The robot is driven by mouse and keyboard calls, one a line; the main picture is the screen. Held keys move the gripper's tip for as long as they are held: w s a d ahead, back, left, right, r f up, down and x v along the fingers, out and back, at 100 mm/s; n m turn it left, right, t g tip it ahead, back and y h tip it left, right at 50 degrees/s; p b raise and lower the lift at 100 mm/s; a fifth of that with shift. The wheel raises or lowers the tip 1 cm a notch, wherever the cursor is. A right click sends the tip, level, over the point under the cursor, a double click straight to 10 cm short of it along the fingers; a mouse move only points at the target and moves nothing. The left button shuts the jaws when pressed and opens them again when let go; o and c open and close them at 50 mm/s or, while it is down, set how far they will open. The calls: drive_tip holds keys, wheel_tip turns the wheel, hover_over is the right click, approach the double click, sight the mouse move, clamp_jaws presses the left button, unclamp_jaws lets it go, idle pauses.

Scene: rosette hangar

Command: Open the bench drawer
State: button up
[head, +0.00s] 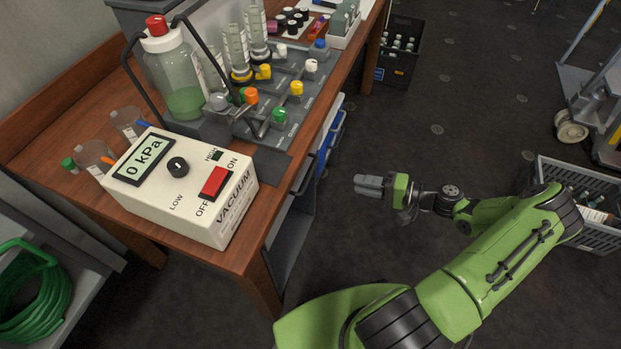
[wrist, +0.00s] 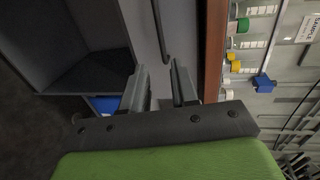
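The bench drawer's grey front (wrist: 184,35) lies just under the wooden bench top edge in the wrist view. It looks shut. A dark bar handle (wrist: 160,30) runs along it, and the handle also shows at the bench's right side in the head view (head: 305,175). My gripper (head: 358,185) is out in the air to the right of the bench, with its fingers pointing at the drawer side. In the wrist view my gripper (wrist: 158,76) has its two fingers apart with nothing between them. The handle is beyond the fingertips, roughly in line with the gap, not touched.
A vacuum box (head: 185,190) and a bottle rack crowd the wooden bench (head: 262,262). An open grey compartment (wrist: 85,50) is beside the drawer, with a blue bin (wrist: 104,104). A grey crate (head: 585,232) stands at right, near my arm. Floor between is clear.

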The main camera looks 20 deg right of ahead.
sight(310, 174)
drive_tip(key=b+x, duration=0.2)
drive_tip(key=x, duration=1.3)
drive_tip(key=shift+w+a+b, duration=0.15)
drive_tip(key=shift+a+b, duration=0.15)
drive_tip(key=shift+b, duration=0.05)
clamp_jaws()
